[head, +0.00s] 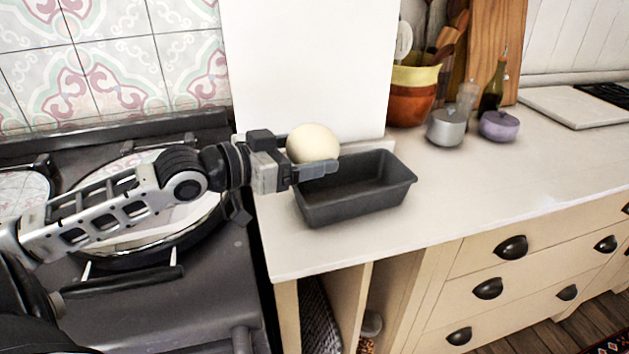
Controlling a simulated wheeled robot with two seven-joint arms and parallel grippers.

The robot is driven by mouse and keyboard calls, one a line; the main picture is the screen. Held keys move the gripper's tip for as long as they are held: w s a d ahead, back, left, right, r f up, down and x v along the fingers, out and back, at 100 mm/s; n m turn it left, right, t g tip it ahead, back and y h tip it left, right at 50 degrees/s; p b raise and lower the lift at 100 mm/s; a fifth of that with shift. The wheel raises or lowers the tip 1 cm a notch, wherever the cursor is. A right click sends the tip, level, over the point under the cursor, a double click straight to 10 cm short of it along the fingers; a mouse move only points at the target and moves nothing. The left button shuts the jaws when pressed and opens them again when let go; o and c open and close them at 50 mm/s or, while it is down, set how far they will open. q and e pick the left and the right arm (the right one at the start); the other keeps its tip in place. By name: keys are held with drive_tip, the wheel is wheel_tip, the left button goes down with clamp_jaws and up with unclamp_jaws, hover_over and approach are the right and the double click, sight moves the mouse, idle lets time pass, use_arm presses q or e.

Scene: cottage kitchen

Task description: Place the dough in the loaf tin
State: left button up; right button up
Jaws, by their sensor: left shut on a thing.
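The dough (313,142) is a pale, round ball. My left gripper (318,165) comes in from the left and is shut on the dough. In the picture it overlaps the left end of the loaf tin and the tin's back edge. The loaf tin (356,199) is dark grey and rectangular, and stands upright on the white counter. Its visible inside is empty; the gripper hides part of its left end. My right gripper is not in view.
The stove (215,290) with a round pan (190,232) is left of the counter (440,215). The counter right of the tin is clear.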

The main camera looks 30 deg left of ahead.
use_arm(q)
drive_tip(key=w+f, duration=0.1)
drive_tip(key=f, duration=0.3)
drive_tip(key=w+f, duration=0.1)
drive_tip(key=f, duration=0.1)
drive_tip(key=shift+w+d, duration=0.15)
drive_tip(key=shift+w, duration=0.15)
drive_tip(key=shift+f, duration=0.1)
